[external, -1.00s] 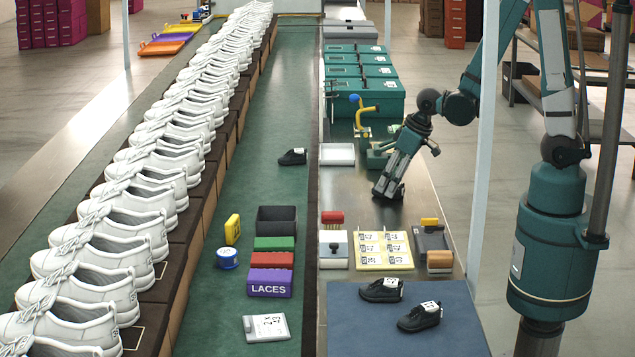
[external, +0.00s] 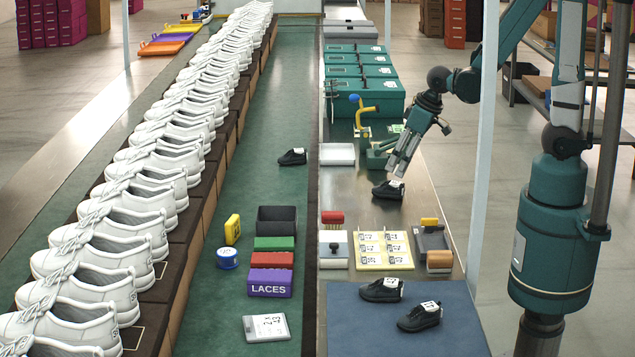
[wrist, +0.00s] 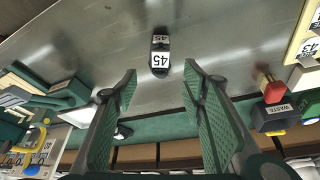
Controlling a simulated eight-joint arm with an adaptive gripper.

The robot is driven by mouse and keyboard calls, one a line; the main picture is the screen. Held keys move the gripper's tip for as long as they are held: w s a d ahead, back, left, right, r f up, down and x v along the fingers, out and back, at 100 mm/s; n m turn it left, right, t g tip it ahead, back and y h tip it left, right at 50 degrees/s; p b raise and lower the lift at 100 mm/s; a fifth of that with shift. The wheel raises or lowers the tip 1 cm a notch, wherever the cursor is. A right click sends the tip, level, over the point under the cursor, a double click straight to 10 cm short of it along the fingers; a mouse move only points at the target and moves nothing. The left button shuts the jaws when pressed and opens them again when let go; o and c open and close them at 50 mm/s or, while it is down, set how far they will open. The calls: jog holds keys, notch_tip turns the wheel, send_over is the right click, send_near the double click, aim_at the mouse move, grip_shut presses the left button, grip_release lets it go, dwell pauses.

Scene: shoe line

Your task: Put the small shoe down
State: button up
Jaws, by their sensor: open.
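A small black shoe (external: 388,190) with a white tag lies on the bare metal bench top. In the wrist view the shoe (wrist: 160,55) shows its 45 labels, just beyond the fingertips and centred between them. My gripper (external: 393,174) is just above the shoe. In the wrist view my gripper (wrist: 160,82) is open, its two green pads wide apart with nothing between them. The shoe appears clear of both fingers.
A blue mat (external: 455,325) with two black shoes lies at the front. A yellow label board (external: 384,250), a white tray (external: 337,154) and green boxes (external: 375,100) stand along the bench. Another small black shoe (external: 292,157) is on the green belt. Bare metal surrounds the tagged shoe.

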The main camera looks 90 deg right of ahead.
jog(key=shift+p+v, duration=0.65)
jog(key=shift+v, duration=1.5)
jog(key=s+a+r+n+t+y, duration=0.1)
jog(key=s+a+r+n+t, duration=0.2)
jog(key=a+r, duration=1.4)
jog(key=shift+s+a+r+n+y, duration=0.2)
jog(key=shift+s+a+n+y, duration=0.2)
jog(key=shift+s+a+n, duration=0.4)
